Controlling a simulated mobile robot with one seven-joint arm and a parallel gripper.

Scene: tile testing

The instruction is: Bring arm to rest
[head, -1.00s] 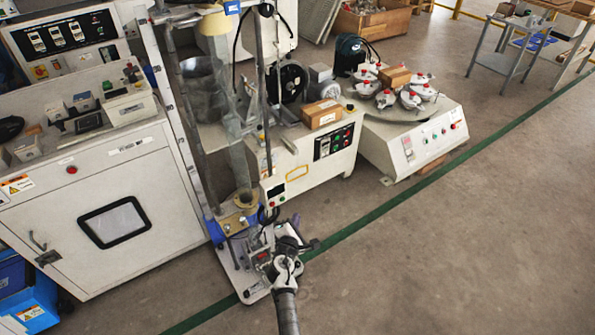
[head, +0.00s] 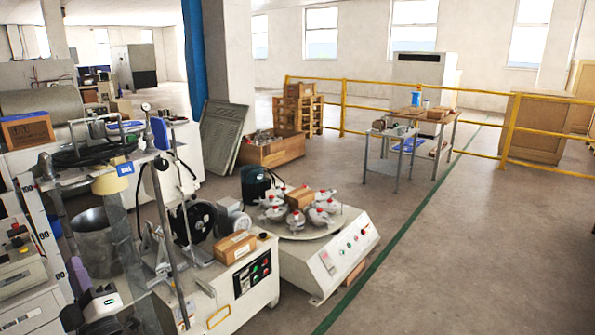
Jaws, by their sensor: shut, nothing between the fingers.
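My gripper does not show clearly in the head view now. A white and dark shape at the lower left edge cannot be made out as gripper or equipment. No fingers can be seen and no held object shows. The task names no object apart from my arm.
A test machine (head: 222,290) with a brown box (head: 235,246) stands at the lower left. Beside it is a white machine (head: 335,255) with a round table of red-capped parts. A grey table (head: 390,160) and yellow railing (head: 400,95) stand behind. Floor at the right is clear.

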